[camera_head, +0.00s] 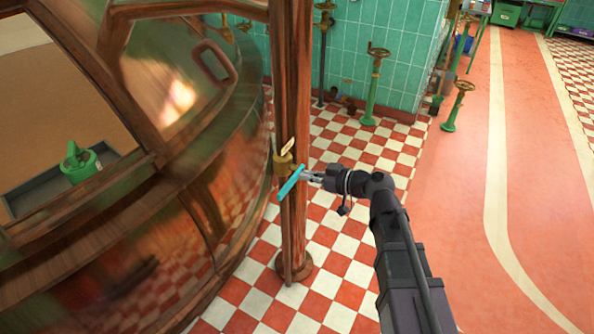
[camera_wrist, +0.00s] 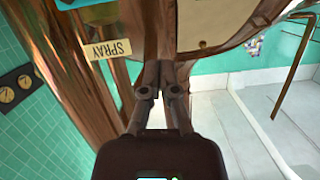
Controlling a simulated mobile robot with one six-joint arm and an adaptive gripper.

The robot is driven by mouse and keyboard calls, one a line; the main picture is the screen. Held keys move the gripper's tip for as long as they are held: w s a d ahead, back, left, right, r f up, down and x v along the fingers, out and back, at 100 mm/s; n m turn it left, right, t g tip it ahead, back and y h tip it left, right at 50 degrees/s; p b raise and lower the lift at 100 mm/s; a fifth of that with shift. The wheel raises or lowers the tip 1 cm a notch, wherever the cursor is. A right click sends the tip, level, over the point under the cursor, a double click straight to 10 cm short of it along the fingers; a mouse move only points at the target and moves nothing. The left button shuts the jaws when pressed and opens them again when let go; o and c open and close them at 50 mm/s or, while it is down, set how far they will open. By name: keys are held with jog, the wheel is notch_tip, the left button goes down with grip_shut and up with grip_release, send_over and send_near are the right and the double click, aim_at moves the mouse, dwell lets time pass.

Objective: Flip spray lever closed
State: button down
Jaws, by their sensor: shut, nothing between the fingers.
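The spray lever (camera_head: 291,182) is a cyan bar on a brass valve fitting (camera_head: 283,163) on the copper pipe. It slants, with its upper end to the right. A cyan piece at the top edge of the wrist view (camera_wrist: 75,3) looks like part of it. A cream tag reading SPRAY (camera_wrist: 108,49) shows upside down in the wrist view and sits above the valve in the head view (camera_head: 288,146). My gripper (camera_head: 306,176) is shut and empty, just right of the lever's upper end. Its closed fingers (camera_wrist: 160,66) point toward the pipe; contact is unclear.
The upright copper pipe (camera_head: 294,80) stands beside the large copper kettle (camera_head: 190,150) at left. A green container (camera_head: 81,164) is seen by the kettle opening. Green valve posts (camera_head: 373,90) stand behind. The checkered floor (camera_head: 340,240) and red walkway (camera_head: 460,200) at right are clear.

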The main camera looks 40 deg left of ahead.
jog(key=shift+p+v, duration=0.5)
jog(key=shift+v, duration=2.15)
jog(key=w+d+f+m+t+h, duration=0.1)
jog(key=w+d+f+m+h, duration=0.35)
jog(key=d, duration=0.95)
jog(key=w+d+f+m+t+h, duration=0.25)
jog(key=d+f+m, duration=0.3)
jog(key=d, duration=0.75)
jog(key=w+d+f+m+t+h, duration=0.1)
jog(key=w+d+f+m+h, duration=0.4)
jog(key=d, duration=0.9)
jog(key=s+d+m+h, duration=0.3)
jog(key=d+m, duration=0.2)
jog(key=d, duration=0.6)
notch_tip(320, 180, up, 13)
jog(key=p, duration=1.2)
jog(key=shift+w+r+g, duration=0.1)
jog(key=shift+g, duration=0.15)
